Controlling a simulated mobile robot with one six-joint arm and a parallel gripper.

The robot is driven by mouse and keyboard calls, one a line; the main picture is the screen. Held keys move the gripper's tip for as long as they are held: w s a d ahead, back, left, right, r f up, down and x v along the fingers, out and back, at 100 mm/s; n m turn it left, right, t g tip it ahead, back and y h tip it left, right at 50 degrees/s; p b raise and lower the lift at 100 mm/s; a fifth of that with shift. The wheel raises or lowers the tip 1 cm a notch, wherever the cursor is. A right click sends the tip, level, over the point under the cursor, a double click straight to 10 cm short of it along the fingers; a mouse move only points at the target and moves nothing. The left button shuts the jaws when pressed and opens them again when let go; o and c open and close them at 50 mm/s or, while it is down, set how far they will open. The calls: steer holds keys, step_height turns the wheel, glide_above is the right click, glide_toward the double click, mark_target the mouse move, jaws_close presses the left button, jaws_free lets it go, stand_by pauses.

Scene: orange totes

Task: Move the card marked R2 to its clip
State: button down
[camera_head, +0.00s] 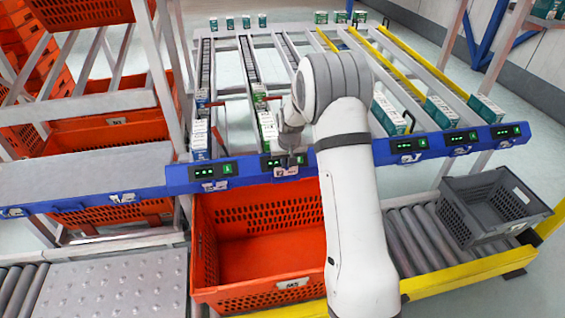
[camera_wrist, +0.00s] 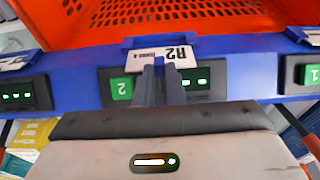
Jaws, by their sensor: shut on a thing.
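The white card marked R2 (camera_wrist: 172,55) shows upside down in the wrist view, between the fingertips of my gripper (camera_wrist: 155,72). My gripper is shut on it. The card lies over a blue clip (camera_wrist: 135,42) on the edge of the blue rail (camera_wrist: 75,68); I cannot tell whether it is seated or just in front. In the head view the card (camera_head: 285,172) is at the rail's lower edge, below a display with green digits (camera_head: 272,162). My gripper (camera_head: 290,150) is partly hidden by my own arm there.
Other white cards sit on the rail at left (camera_head: 209,186) and right (camera_head: 408,158). An open orange tote (camera_head: 250,212) stands below the rail. A grey crate (camera_head: 490,207) stands on rollers at right. Boxes stand in the flow lanes behind the rail.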

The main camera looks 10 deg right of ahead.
steer(key=shift+s+b+x, duration=0.25)
steer(key=shift+b+x, duration=0.5)
steer(key=shift+x, duration=0.3)
steer(key=c, duration=1.4)
jaws_free()
steer(key=shift+f, duration=0.1)
steer(key=shift+c, duration=0.2)
steer(key=shift+a, duration=0.1)
steer(key=v, duration=0.8)
